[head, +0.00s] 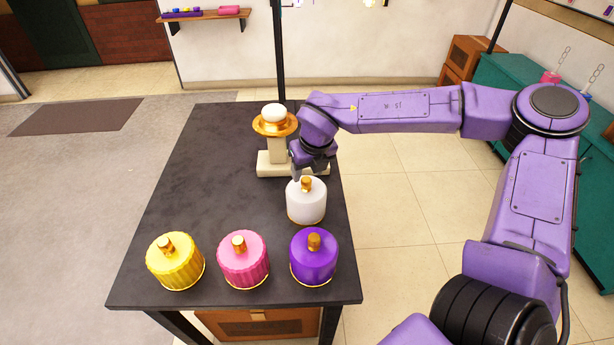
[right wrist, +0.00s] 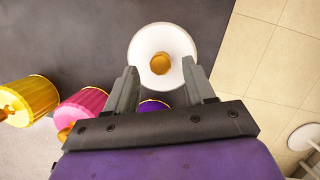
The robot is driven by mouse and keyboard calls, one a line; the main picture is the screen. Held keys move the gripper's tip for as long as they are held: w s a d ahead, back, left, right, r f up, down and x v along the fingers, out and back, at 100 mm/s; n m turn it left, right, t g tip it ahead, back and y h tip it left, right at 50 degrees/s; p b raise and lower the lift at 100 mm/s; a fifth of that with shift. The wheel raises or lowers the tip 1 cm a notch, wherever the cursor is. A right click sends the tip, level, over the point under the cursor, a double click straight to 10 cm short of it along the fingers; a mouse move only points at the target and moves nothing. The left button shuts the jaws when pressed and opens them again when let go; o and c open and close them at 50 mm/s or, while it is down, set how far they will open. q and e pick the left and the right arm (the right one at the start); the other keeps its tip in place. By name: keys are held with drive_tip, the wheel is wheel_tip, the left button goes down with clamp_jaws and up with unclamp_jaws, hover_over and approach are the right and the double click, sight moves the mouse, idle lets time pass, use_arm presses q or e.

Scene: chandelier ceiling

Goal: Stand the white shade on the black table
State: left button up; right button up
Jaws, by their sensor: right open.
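The white shade (head: 305,207) stands upright near the right edge of the black table (head: 207,190), with a gold knob on top and a gold lower rim. It also shows from above in the right wrist view (right wrist: 143,45). My right gripper (head: 304,174) is right above the shade. In the right wrist view its two fingers (right wrist: 160,70) are apart, one to each side of the gold knob, with nothing held. I cannot tell whether they touch the shade. My left gripper is not in view.
Yellow (head: 177,266), pink (head: 243,263) and purple (head: 313,260) shades stand along the table's near edge. A cream stand (head: 268,166) with a gold dish (head: 266,127) and white bulb (head: 274,112) is behind the white shade. The table's left and middle are clear.

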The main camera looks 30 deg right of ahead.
drive_tip(key=v, duration=0.8)
